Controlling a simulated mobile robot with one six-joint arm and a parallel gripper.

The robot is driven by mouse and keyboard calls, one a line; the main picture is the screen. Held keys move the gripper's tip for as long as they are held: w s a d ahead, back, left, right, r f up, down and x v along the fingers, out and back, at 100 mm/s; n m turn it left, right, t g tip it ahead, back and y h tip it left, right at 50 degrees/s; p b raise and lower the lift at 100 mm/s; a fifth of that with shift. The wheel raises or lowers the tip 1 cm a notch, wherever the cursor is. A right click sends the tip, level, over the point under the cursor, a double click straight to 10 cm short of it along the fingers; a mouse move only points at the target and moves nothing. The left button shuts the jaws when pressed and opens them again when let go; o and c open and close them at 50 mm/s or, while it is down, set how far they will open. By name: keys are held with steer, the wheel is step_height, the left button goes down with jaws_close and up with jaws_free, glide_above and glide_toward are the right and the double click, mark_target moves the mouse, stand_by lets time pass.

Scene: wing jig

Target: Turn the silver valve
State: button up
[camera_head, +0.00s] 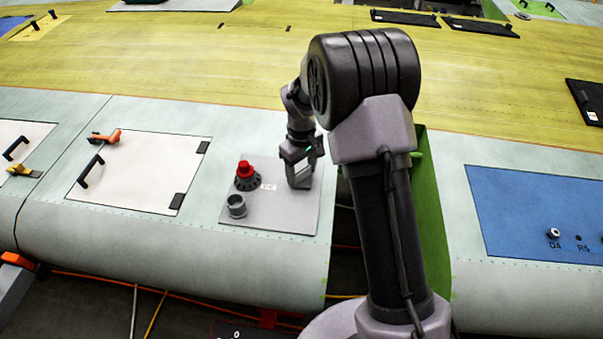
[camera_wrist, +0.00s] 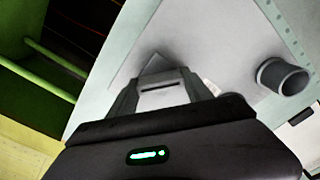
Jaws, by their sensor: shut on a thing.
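My gripper (camera_head: 300,180) reaches down onto the right part of a grey plate, with its jaws shut on a pale silver piece, the silver valve. In the wrist view the silver valve (camera_wrist: 163,92) shows as a light block with a dark slot between the two fingers of my gripper (camera_wrist: 160,92). The fingers and palm hide much of the valve, so its turn angle cannot be told. In the head view it is mostly covered by the gripper.
The grey plate (camera_head: 270,218) also carries a red knob on a dark base (camera_head: 247,177) and a grey open cylinder (camera_head: 237,206), both left of my gripper. A green-sided gap (camera_head: 427,200) lies to the right. A white panel with handles (camera_head: 140,165) lies further left.

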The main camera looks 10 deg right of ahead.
mark_target(301, 170)
steer(key=m+b, duration=0.2)
steer(key=m, duration=0.3)
steer(key=shift+m+b, duration=0.8)
steer(key=shift+m, duration=1.6)
steer(key=o, duration=1.4)
steer(key=shift+c, duration=0.2)
step_height(301, 170, up, 18)
steer(key=p, duration=0.3)
steer(key=shift+f, duration=0.25)
